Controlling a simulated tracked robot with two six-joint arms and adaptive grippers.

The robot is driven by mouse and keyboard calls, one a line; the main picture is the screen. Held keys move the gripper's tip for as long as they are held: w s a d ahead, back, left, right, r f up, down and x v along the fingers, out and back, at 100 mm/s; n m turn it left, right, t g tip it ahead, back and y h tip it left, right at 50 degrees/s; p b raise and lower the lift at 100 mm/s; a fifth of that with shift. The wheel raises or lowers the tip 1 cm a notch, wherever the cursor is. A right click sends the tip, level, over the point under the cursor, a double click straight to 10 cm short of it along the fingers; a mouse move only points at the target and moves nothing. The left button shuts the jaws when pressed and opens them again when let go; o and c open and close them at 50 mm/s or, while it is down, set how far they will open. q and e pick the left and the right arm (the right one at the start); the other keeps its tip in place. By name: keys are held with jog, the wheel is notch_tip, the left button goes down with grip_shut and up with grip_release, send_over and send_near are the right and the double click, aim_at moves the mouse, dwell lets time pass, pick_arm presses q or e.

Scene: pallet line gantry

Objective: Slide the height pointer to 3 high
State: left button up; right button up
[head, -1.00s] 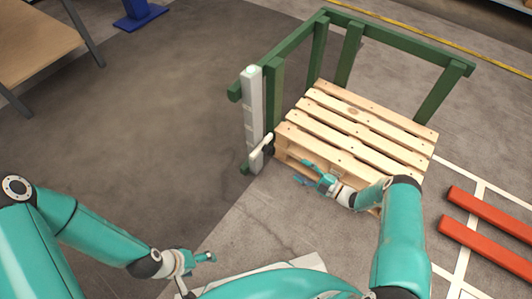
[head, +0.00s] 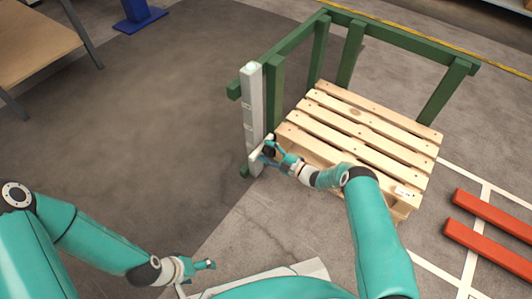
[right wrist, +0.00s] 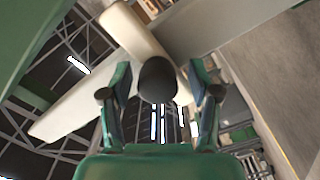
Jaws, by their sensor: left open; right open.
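The height pointer (right wrist: 72,112) is a cream bar with a round black knob (right wrist: 157,82). It sits low on the pale grey marked post (head: 252,105). My right gripper (head: 267,152) is open at the pointer, near the foot of the post. In the right wrist view the knob lies between its two spread fingers, with gaps on both sides. In the head view the gripper partly covers the pointer. My left gripper (head: 207,265) is open and empty, low in the view and far from the post.
A green frame (head: 400,43) stands behind and beside the post. A wooden pallet (head: 360,125) lies inside it, right of the post. Red bars (head: 490,220) lie on the floor at the right. The floor left of the post is clear.

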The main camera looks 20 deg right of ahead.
aim_at(258, 129)
jog(key=shift+w, duration=0.1)
grip_shut()
notch_tip(258, 129, up, 10)
jog(key=p, duration=0.5)
jog(key=shift+r, duration=0.25)
grip_release()
